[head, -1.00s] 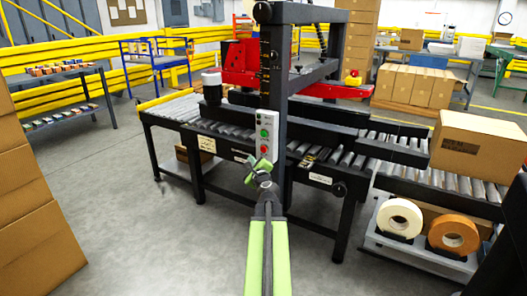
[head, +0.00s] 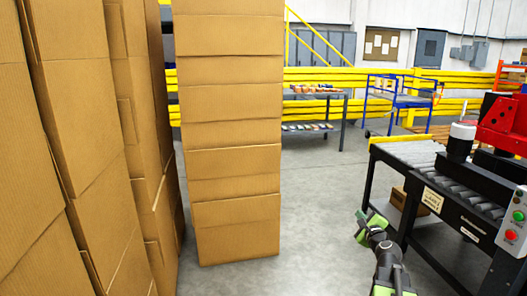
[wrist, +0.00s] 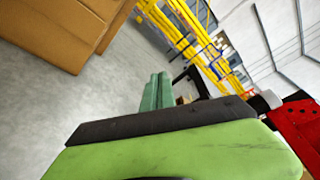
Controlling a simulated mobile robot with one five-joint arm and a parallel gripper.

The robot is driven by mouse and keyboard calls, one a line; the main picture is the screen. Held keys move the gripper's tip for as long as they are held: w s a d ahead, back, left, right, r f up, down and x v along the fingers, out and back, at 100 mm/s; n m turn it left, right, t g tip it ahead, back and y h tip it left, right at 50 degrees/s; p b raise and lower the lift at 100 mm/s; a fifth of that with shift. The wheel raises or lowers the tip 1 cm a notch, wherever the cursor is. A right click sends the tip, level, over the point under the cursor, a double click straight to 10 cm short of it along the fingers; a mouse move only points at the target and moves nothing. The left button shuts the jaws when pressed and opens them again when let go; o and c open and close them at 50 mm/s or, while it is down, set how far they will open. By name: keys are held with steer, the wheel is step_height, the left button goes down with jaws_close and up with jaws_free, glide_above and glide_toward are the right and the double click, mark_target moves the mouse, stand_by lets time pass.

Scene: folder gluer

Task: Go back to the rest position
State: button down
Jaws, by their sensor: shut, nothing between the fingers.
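My gripper (head: 366,224) shows at the lower right of the head view, at the end of my green and dark arm. It is in front of the left end of the black machine and apart from it. In the wrist view my gripper (wrist: 156,92) shows as two green fingers side by side, shut with nothing between them. The black machine with a roller conveyor (head: 408,152) stands at the right. Its control box with green and red buttons (head: 514,222) is at the right edge.
Tall stacks of brown cartons (head: 232,130) stand at the left and centre. Grey floor (head: 310,235) is clear between them and the machine. A small shelf table (head: 318,100), a blue cart (head: 400,92) and yellow rails (head: 350,78) are behind.

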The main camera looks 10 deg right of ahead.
steer(key=a+f+n+g+y, duration=0.25)
steer(key=a+n, duration=0.25)
steer(key=a, duration=0.7)
steer(key=w+a+f+n+g+y, duration=0.1)
steer(key=a+f+n+y, duration=0.3)
steer(key=a, duration=0.7)
steer(key=a+f+n+g+y, duration=0.25)
steer(key=a+n, duration=0.25)
steer(key=a, duration=0.7)
steer(key=s+a+f+n+g+h, duration=0.3)
steer(key=s+a+f+n+g, duration=0.3)
steer(key=s+f+n, duration=0.3)
steer(key=s+d+f+n+g+h, duration=0.2)
steer(key=s+d+n+g+h, duration=0.15)
steer(key=s+d, duration=0.5)
step_height(320, 180, up, 36)
steer(key=s+a+p, duration=0.1)
steer(key=a+p, duration=0.1)
steer(key=p, duration=3.4)
steer(key=shift+y, duration=0.45)
steer(key=shift+f+g, duration=0.15)
steer(key=shift+g, duration=0.1)
